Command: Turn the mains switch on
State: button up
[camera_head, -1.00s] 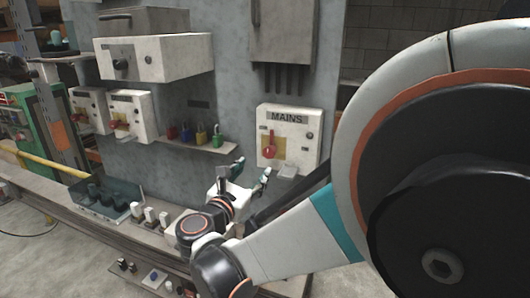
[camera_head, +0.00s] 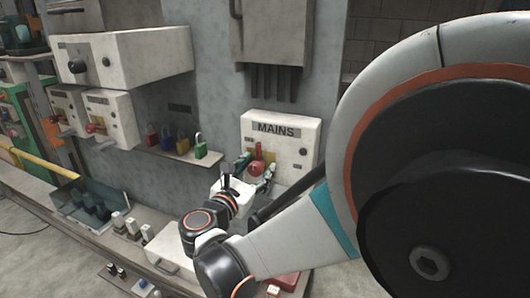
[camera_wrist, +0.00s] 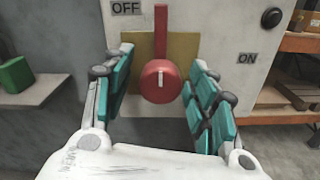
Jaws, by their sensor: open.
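The mains switch (camera_head: 256,168) is a round red knob with a red bar on a yellow plate. It sits on a white box labelled MAINS (camera_head: 301,135). In the wrist view, the knob (camera_wrist: 158,84) has its bar pointing up, beside the OFF label (camera_wrist: 126,8); the ON label (camera_wrist: 247,59) is to the right. My gripper (camera_head: 255,174) is open in front of the knob. In the wrist view, its teal-padded fingers (camera_wrist: 163,95) stand on either side of the knob with gaps, holding nothing. Contact in depth cannot be told.
Several coloured padlocks (camera_head: 168,143) stand on a small wall shelf to the left. Other switch boxes (camera_head: 110,118) are further left. A grey bin (camera_head: 80,207) and small white items lie on the bench below. A grey cabinet with cables (camera_head: 272,30) hangs above the mains box.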

jog(key=shift+c, duration=0.4)
jog(key=c, duration=1)
jog(key=shift+o, duration=0.2)
jog(key=shift+m, duration=0.5)
jog(key=m+b, duration=0.1)
jog(key=m, duration=0.2)
jog(key=shift+m, duration=0.4)
jog(key=m, duration=0.4)
jog(key=shift+m+b, duration=0.3)
jog(key=shift+b, duration=0.05)
jog(key=m, duration=0.4)
jog(key=shift+m+b, duration=0.35)
jog(key=shift+m, duration=1.85)
